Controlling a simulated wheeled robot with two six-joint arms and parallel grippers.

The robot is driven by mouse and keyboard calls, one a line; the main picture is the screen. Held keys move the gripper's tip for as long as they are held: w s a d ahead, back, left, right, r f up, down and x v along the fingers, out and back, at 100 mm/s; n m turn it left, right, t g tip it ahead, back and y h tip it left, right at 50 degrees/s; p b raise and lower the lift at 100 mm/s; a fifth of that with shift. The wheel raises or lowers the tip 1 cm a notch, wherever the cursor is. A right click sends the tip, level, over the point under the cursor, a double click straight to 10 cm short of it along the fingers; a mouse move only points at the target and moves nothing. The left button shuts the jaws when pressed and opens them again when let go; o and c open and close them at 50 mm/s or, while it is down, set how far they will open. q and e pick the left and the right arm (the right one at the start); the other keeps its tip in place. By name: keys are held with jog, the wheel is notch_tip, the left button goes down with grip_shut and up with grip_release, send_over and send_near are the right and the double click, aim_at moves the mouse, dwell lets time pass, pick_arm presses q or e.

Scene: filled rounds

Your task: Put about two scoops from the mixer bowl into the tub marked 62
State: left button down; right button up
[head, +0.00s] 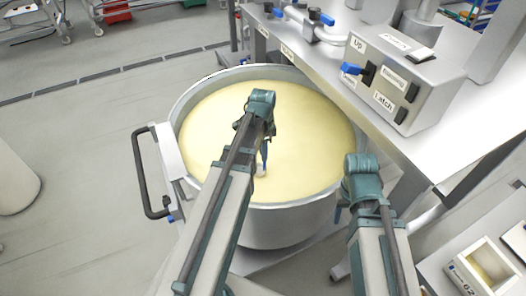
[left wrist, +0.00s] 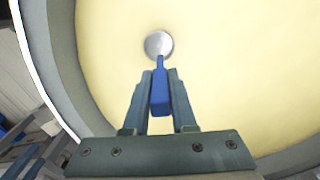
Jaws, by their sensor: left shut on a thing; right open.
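The mixer bowl (head: 290,222) is a large steel bowl nearly full of smooth pale-yellow mix (head: 215,125). My left gripper (head: 264,148) is over the bowl, shut on the blue handle of a scoop (left wrist: 160,92). The scoop's round metal head shows against the mix in the left wrist view; I cannot tell whether it touches the surface or holds any mix. The tub marked 62 (head: 467,274) is at the lower right, with pale-yellow contents inside. My right gripper (head: 341,208) is right of the bowl, open, its fingers mostly hidden by its wrist.
A control box (head: 385,82) with labelled switches sits on the steel machine table (head: 465,130) right of the bowl. A dark bar handle (head: 143,175) sticks out from the bowl's left side. A pale round container (head: 15,175) stands at far left. The floor left of the bowl is open.

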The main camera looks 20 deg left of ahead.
pick_arm(q)
jog(key=shift+f+b, duration=1.85)
jog(key=shift+f, duration=0.3)
jog(key=shift+r, duration=0.1)
notch_tip(320, 180, up, 20)
jog(key=p, duration=2)
jog(key=shift+r+p, duration=0.25)
jog(key=shift+p, duration=0.1)
